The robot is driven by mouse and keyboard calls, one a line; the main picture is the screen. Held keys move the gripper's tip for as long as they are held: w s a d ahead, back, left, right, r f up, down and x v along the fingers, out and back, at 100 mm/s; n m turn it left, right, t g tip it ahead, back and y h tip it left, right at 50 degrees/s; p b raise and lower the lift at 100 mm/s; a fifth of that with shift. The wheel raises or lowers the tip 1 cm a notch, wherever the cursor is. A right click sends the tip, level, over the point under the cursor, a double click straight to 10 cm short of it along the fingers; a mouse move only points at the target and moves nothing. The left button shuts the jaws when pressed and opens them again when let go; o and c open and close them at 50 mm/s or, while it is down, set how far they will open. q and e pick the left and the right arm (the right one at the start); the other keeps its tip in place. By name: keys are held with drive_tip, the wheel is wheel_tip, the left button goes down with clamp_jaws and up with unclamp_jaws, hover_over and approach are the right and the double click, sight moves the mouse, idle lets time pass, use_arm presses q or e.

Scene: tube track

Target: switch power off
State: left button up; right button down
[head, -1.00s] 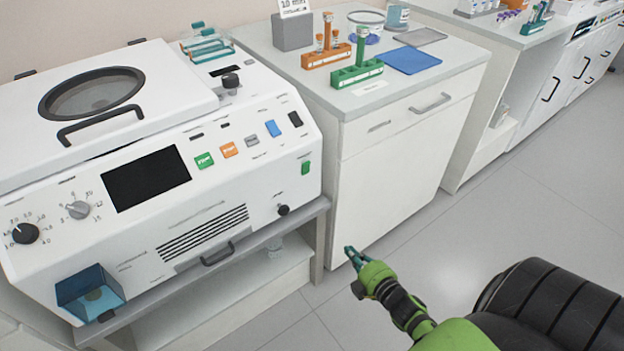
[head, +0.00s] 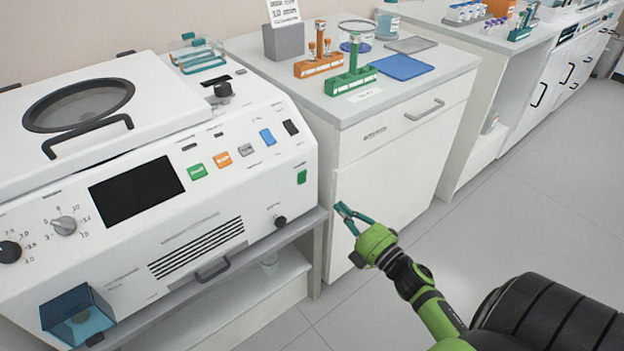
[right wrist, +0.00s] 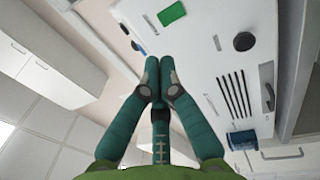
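The white lab machine (head: 250,200) fills the left of the head view, with a dark blank screen (head: 136,191) on its sloped front. A small green switch (head: 302,177) sits at the right end of the front panel; its label is too small to read. A green piece, apparently this switch, shows in the right wrist view (right wrist: 172,13). My right gripper (head: 341,208) is below and to the right of the switch, apart from the machine. Its teal fingertips (right wrist: 160,68) are together with nothing between them. My left gripper is out of view.
The panel also has green, orange, grey, blue and black buttons (head: 267,137), two knobs (head: 64,226) and a black round knob (head: 280,221). A white cabinet (head: 400,150) with tube racks stands close to the right. The floor (head: 480,235) is clear.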

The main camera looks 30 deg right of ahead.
approach(305, 173)
drive_tip(key=w, duration=0.2)
drive_tip(key=w+r, duration=0.1)
drive_tip(key=w, duration=0.2)
drive_tip(key=shift+w+a+p, duration=0.2)
drive_tip(key=shift+p, duration=0.15)
drive_tip(key=shift+w, duration=0.8)
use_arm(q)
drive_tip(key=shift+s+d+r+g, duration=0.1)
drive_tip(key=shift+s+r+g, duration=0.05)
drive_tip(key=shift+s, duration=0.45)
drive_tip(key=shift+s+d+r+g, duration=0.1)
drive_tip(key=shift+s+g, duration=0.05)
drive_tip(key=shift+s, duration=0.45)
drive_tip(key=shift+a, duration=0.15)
use_arm(e)
drive_tip(key=shift+r, duration=0.2)
drive_tip(key=shift+w+a+r+g+p, duration=0.1)
drive_tip(key=shift+w+r+g+p, duration=0.2)
drive_tip(key=shift+p, duration=0.95)
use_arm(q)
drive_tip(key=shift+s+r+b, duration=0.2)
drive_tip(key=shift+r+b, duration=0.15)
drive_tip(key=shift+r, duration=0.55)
use_arm(e)
drive_tip(key=shift+f, duration=0.35)
